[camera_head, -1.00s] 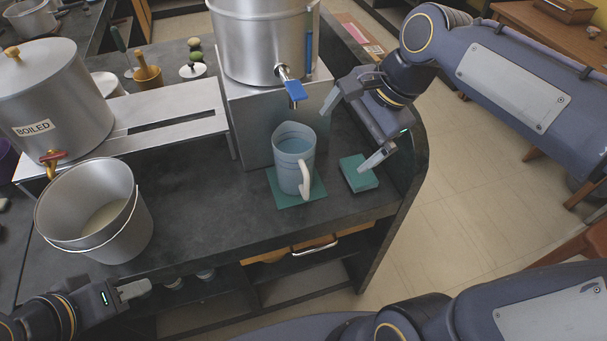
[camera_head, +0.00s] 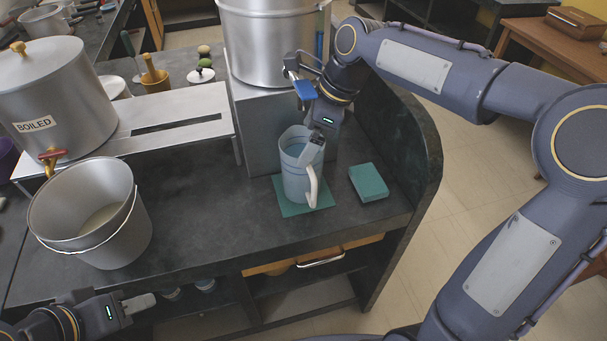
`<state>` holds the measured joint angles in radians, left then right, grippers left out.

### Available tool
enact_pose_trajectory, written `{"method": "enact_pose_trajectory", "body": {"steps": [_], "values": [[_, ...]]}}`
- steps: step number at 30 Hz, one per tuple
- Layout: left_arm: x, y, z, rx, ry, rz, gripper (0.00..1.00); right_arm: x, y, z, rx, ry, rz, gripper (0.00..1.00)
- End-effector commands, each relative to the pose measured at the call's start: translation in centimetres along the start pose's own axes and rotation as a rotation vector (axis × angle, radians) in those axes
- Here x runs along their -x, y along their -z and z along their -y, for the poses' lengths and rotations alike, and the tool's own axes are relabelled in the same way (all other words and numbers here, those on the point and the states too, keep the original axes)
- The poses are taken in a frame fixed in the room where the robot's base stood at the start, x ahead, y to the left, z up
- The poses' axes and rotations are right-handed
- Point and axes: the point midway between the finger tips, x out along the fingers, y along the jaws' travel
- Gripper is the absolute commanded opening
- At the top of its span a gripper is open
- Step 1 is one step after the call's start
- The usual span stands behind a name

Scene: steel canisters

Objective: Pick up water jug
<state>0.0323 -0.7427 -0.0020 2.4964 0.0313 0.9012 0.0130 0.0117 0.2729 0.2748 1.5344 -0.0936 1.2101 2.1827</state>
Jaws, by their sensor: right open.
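The water jug (camera_head: 294,178) is light blue and translucent with a pale handle. It stands upright on a teal mat (camera_head: 290,209) on the dark counter. My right gripper (camera_head: 312,154) is open and points down at the right side of the jug's rim, above the handle. One finger shows over the jug's upper part; the other is hidden, and I cannot tell if either touches. My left gripper (camera_head: 139,303) is at the lower left, in front of the counter and away from the jug; its finger gap cannot be made out.
A steel canister (camera_head: 268,45) with a blue-handled tap (camera_head: 305,89) stands on a metal box behind the jug. A teal block (camera_head: 368,182) lies to its right. A steel bucket (camera_head: 90,212) and a canister labelled BOILED (camera_head: 45,95) are at left. Counter between bucket and jug is clear.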

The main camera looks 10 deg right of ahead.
Motion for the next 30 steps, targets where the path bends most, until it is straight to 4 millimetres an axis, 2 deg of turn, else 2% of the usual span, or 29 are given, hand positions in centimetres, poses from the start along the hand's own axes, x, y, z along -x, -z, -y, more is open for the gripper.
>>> {"method": "enact_pose_trajectory", "body": {"steps": [8, 9, 30], "values": [[-0.05, -0.03, 0.03, 0.000, 0.000, 0.000, 0.36, -0.46, -0.01, 0.00, 0.000, 0.001, 0.001, 1.00], [-0.06, -0.03, 0.03, 0.000, 0.000, 0.000, 0.36, -0.46, -0.01, 0.00, 0.000, 0.001, 0.001, 0.97], [-0.04, -0.02, 0.02, 0.000, 0.000, 0.000, 0.36, -0.29, -0.11, 0.02, 0.001, 0.003, 0.004, 0.07]]}}
